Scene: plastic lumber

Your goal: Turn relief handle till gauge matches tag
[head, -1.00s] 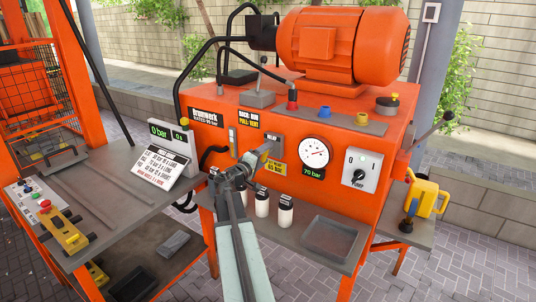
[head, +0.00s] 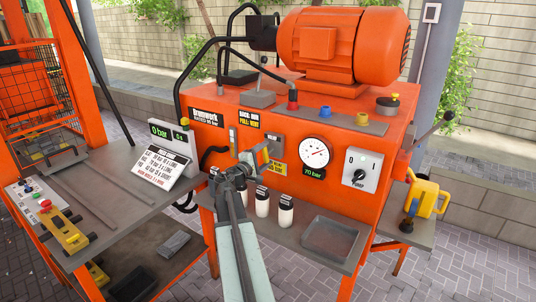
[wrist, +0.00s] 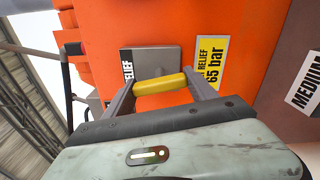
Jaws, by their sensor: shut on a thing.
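The yellow relief handle (wrist: 160,84) lies crosswise between the fingers of my gripper (wrist: 161,90) in the wrist view, in front of a grey plate (wrist: 155,60) labelled RELIEF. My gripper is shut on it; in the head view my gripper (head: 258,157) covers the handle. The yellow tag (wrist: 211,62) beside the plate reads RELIEF 65 bar.
A pump switch (head: 360,171) is right of the gauge. Several white-bodied containers (head: 285,210) stand below my gripper, beside a grey tray (head: 330,236). A display (head: 170,132) at left reads 0 bar, above a printed card (head: 160,167).

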